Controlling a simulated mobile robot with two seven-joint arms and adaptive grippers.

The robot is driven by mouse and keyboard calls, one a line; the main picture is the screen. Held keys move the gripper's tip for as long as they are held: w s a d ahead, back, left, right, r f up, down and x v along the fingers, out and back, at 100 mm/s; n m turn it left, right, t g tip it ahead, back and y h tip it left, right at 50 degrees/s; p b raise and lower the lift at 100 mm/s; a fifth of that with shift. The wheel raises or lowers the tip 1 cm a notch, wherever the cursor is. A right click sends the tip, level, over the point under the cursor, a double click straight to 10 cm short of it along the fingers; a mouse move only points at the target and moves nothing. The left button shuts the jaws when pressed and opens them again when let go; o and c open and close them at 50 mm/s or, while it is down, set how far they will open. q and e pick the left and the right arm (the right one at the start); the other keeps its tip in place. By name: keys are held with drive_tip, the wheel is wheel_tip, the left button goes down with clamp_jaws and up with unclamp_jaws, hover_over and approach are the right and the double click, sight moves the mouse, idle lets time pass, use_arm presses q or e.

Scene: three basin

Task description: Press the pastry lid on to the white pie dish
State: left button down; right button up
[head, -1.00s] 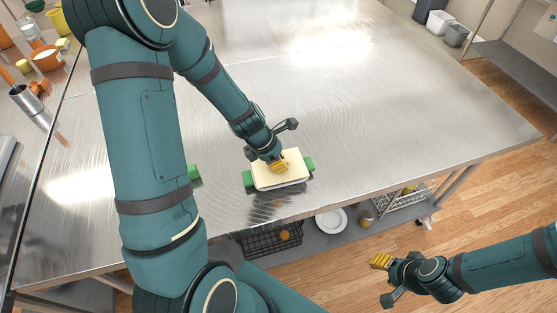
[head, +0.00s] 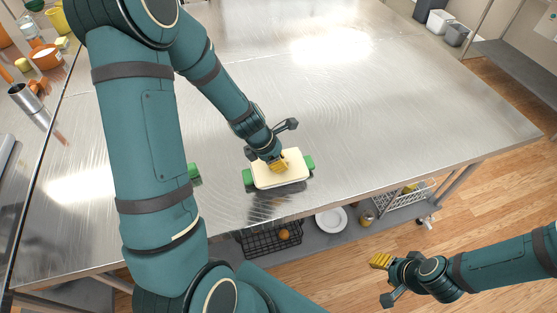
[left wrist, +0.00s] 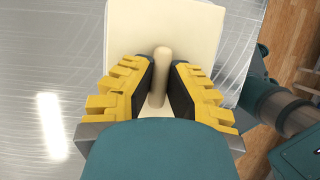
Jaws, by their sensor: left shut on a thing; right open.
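Only a narrow strip of the dish shows below the lid, so I cannot tell whether the edges touch all round. Green pieces (head: 249,178) stick out at the left and right ends. My left gripper (head: 277,164) is above the lid; in the left wrist view it is shut on the lid's pale upright knob (left wrist: 161,62). My right gripper (head: 384,281) is open and empty, out beyond the table's front edge.
The steel table (head: 400,110) is bare to the right and behind. Another green piece (head: 195,174) shows beside my left arm. Cups and bowls stand at the far left. A wire basket (head: 262,242) and white plate (head: 331,220) are on the shelf below.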

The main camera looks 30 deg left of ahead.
idle(0.8)
use_arm(q)
drive_tip(key=c, duration=1)
unclamp_jaws()
drive_tip(key=shift+c, duration=0.2)
drive_tip(key=shift+r, duration=0.15)
drive_tip(key=v, duration=1.1)
drive_tip(key=shift+r, duration=0.35)
drive_tip(key=shift+s+a, duration=0.1)
drive_tip(key=shift+a, duration=0.05)
